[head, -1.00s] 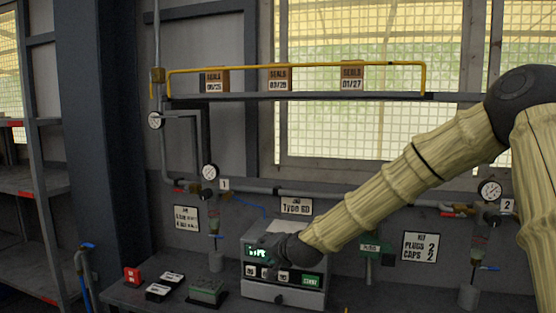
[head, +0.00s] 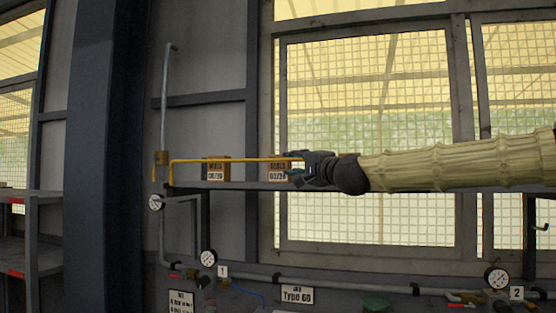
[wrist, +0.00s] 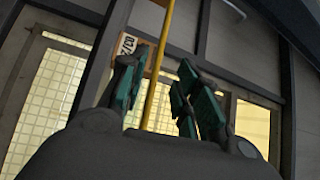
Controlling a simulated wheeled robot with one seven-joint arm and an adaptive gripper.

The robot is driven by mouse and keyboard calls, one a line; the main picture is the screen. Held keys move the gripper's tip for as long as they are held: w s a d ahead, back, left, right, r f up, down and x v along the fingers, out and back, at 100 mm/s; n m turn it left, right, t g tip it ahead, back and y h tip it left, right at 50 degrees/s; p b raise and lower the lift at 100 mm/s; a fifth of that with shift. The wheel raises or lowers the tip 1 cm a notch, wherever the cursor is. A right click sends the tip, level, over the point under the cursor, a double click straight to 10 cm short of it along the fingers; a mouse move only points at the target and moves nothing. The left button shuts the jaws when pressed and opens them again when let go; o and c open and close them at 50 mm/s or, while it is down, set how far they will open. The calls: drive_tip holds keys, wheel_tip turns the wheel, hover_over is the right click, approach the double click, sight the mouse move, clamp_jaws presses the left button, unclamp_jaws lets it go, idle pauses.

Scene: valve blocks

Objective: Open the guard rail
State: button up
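The yellow guard rail (head: 240,160) runs level along the front of the upper shelf (head: 225,185), with a brass-coloured fitting (head: 161,158) at its left end. My gripper (head: 294,164) is at the rail, around the middle of the shelf, with my arm reaching in from the right and hiding the rail's right part. In the wrist view the rail (wrist: 158,75) passes between the teal fingers of my gripper (wrist: 160,92). The fingers stand apart, with gaps to the rail on both sides. Whether either finger touches it is not clear.
Two brown SEALS boxes (head: 217,170) (head: 278,169) stand on the shelf behind the rail, the second close to my gripper. A pipe with gauges (head: 208,257) runs below. A meshed window (head: 365,90) is behind; the space above the shelf is free.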

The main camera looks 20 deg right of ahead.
sight(279, 160)
drive_tip(key=shift+p+x, duration=2.35)
drive_tip(key=shift+x, duration=2.65)
drive_tip(key=shift+f, duration=0.1)
clamp_jaws()
